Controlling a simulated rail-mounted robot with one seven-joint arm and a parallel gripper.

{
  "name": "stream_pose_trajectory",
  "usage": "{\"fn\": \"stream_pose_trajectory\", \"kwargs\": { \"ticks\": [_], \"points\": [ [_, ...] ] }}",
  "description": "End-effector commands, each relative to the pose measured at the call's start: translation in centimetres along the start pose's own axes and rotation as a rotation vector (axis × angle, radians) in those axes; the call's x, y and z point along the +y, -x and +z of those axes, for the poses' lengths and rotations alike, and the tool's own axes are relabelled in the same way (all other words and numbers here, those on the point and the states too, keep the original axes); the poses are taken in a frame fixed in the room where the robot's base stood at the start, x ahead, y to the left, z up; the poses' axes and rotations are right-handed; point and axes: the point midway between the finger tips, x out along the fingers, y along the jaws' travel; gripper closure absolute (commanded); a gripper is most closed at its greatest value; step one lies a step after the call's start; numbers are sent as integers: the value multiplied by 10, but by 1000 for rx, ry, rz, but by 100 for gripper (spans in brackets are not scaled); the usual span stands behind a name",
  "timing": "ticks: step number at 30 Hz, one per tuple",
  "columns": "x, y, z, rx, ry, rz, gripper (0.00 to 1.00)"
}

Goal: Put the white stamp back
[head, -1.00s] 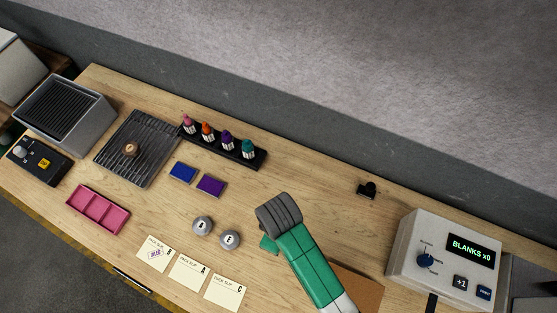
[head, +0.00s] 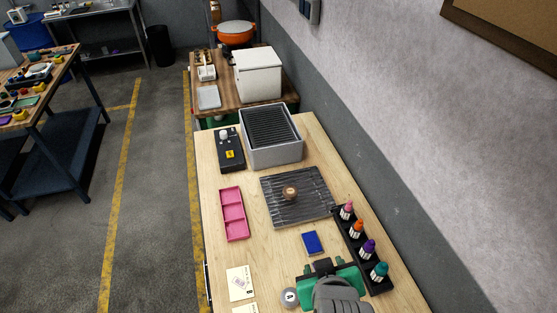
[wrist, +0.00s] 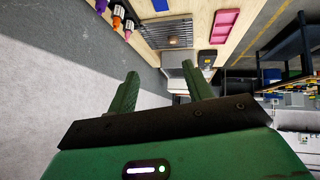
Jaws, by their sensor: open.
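I cannot make out a clearly white stamp in any view. A grey round piece (head: 290,297) with a dark letter stands at the bottom of the head view, just left of my gripper (head: 331,267). A brown-knobbed piece (head: 290,192) stands on the dark ribbed mat (head: 312,212). My gripper is above the near part of the bench. In the wrist view its green fingers (wrist: 160,82) are apart with nothing between them. A blue pad (head: 312,243) lies just beyond the gripper. The purple pad is not visible now.
A black rack (head: 383,287) of bottles with coloured caps stands along the right. A pink divided tray (head: 234,214) lies on the left, with a paper slip (head: 240,284) nearer. A grey ribbed-top bin (head: 271,150) and a black control box (head: 231,150) stand farther back.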

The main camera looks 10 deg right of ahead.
Motion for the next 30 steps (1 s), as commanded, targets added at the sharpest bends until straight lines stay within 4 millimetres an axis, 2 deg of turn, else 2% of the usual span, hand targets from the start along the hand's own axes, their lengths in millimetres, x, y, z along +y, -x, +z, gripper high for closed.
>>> {"fn": "stream_pose_trajectory", "kwargs": {
  "ticks": [1, 2, 3, 5, 6, 8, 9, 12, 15, 18, 26, 30],
  "points": [
    [-5, 27, -58, 174, -11, 25, 50],
    [-8, 46, -89, 276, -23, 36, 50],
    [-13, 74, -129, 416, -41, 44, 50],
    [-21, 124, -181, 624, -72, 44, 50],
    [-27, 161, -210, 758, -94, 36, 50],
    [-36, 216, -243, 944, -128, 15, 50],
    [-41, 250, -258, 1054, -149, -3, 50],
    [-50, 321, -279, 1271, -193, -49, 50],
    [-54, 363, -286, 1395, -220, -83, 50],
    [-56, 379, -287, 1442, -230, -96, 50],
    [-55, 378, -287, 1442, -230, -96, 50],
    [-49, 401, -308, 1441, -235, -103, 50]
  ]
}}
